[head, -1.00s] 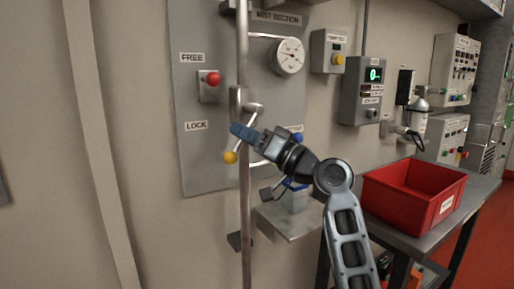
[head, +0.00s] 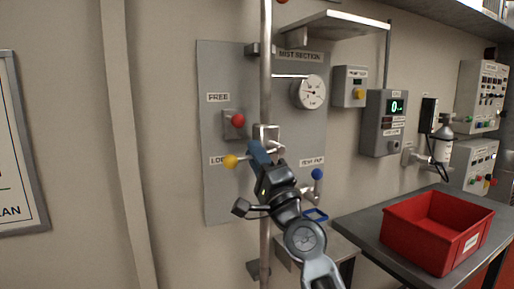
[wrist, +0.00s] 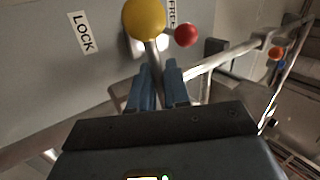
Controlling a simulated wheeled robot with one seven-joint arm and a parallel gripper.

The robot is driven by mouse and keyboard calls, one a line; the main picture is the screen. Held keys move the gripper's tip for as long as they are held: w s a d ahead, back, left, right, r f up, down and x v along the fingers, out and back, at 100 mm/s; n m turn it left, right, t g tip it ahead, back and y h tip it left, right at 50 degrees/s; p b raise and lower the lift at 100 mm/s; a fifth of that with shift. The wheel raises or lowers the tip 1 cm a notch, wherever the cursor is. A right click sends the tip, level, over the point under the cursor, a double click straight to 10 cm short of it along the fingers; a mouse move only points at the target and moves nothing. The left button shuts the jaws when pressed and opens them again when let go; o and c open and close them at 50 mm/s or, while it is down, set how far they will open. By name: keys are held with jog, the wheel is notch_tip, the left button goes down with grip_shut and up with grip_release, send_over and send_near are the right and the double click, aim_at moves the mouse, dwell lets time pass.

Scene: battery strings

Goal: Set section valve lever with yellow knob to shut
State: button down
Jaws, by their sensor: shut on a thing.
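The yellow knob (head: 230,161) tips the section valve lever on the vertical pipe (head: 265,80). The lever points left and somewhat down, and the knob overlaps the LOCK label. My gripper (head: 257,152) is at the lever from the lower right, its blue fingers just right of the knob. In the wrist view the yellow knob (wrist: 144,18) stands just beyond my fingertips (wrist: 158,75), with the metal lever stem between them. My gripper is shut on the lever. It partly hides the lever and the valve body.
A red knob (head: 237,119) sits on the panel (head: 215,190) under FREE. A blue knob (head: 317,174) is right of my gripper. A gauge (head: 309,92) hangs above. A red bin (head: 400,235) stands on the bench at right.

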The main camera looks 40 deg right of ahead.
jog(key=shift+r+m+h+p, duration=0.4)
jog(key=shift+m+h+p, duration=0.35)
jog(key=shift+m, duration=0.35)
jog(key=shift+h, duration=0.25)
jog(key=c, duration=1.3)
grip_release()
jog(key=b+v, duration=0.2)
jog(key=v, duration=0.6)
jog(key=shift+r+b, duration=0.15)
jog(key=shift+b, duration=0.2)
